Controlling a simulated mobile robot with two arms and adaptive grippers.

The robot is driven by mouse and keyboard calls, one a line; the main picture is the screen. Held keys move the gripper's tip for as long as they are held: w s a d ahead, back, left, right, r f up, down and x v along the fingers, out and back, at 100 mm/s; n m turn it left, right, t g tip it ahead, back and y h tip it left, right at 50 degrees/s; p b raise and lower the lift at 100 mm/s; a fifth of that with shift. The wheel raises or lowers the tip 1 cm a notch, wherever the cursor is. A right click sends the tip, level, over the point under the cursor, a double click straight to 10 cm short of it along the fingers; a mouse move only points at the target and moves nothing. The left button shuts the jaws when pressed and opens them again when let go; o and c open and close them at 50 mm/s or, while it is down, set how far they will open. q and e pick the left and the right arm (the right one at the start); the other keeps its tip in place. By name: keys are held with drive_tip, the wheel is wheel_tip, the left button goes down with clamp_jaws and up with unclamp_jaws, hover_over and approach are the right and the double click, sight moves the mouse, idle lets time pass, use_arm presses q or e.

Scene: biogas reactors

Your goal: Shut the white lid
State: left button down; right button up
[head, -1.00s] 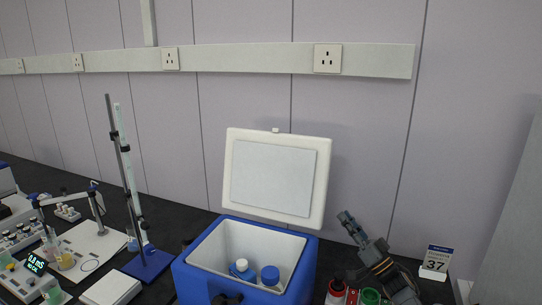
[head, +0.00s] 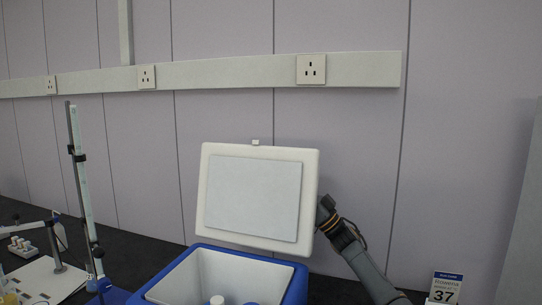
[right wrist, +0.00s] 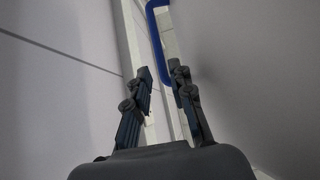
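The white lid (head: 255,198) stands open, tilted slightly back, at the rear of the blue box (head: 296,287) in the head view. A pale panel covers its inner face, and a small tab shows on its top edge. My right gripper (head: 324,208) is at the lid's right edge; I cannot tell whether it touches. In the right wrist view its two fingers (right wrist: 160,72) are apart, with pale strips, probably the lid's edge, seen between and beyond them. My left gripper is not in view.
White-capped and blue-capped containers (head: 217,300) sit inside the box. A stand with a tall tube (head: 80,180) is at the left. A number card (head: 445,288) stands at the right. The wall with sockets (head: 311,69) is close behind the lid.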

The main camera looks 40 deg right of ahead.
sight(272, 159)
drive_tip(key=p+x, duration=0.2)
drive_tip(key=x, duration=0.4)
drive_tip(key=shift+w+r, duration=0.1)
drive_tip(key=shift+r, duration=0.15)
drive_tip(key=shift+w+a+r, duration=0.25)
drive_tip(key=shift+w+r, duration=0.05)
drive_tip(key=shift+w, duration=0.2)
drive_tip(key=shift+c, duration=0.4)
clamp_jaws()
